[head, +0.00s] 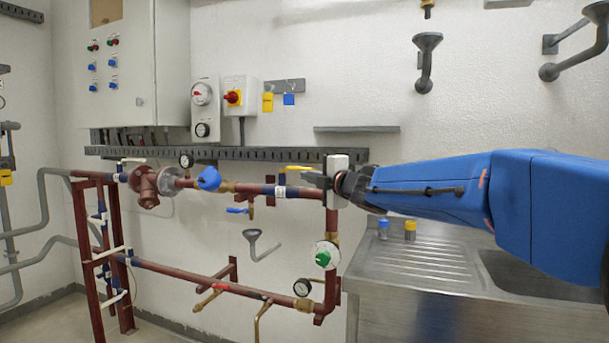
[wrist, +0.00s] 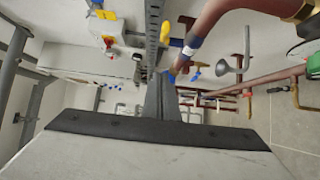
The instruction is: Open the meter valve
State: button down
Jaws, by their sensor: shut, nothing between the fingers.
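I cannot tell for sure which valve is the meter valve. A yellow valve lever (head: 300,168) sits on the upper red-brown pipe with blue bands, just left of my gripper (head: 322,182). A yellow handle also shows in the wrist view (wrist: 172,42), above the fingertips. A blue round handle (head: 209,178) is further left on that pipe, and a small blue lever (head: 237,210) hangs below it. In the wrist view my gripper (wrist: 166,78) has its grey fingers together and empty. I cannot tell whether they touch anything.
A green knob (head: 323,257) is on the vertical pipe below my gripper. A steel sink (head: 430,258) stands at the right. A slotted cable tray (head: 230,153) runs above the upper pipe.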

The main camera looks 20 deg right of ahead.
aim_at(296, 170)
jog(key=w, duration=1.1)
jog(key=shift+w+d, duration=0.15)
jog(key=shift+d, duration=0.15)
jog(key=shift+d, duration=0.1)
jog(key=shift+w+d+f+n+g+y, duration=0.1)
jog(key=shift+w+d+n+g+y, duration=0.25)
jog(key=shift+d+n+y, duration=0.3)
jog(key=shift+w+d+n+g+y, duration=0.25)
jog(key=shift+d+n+g+y, duration=0.15)
jog(key=shift+d+y, duration=0.45)
jog(key=shift+w+d, duration=0.7)
jog(key=shift+d, duration=0.2)
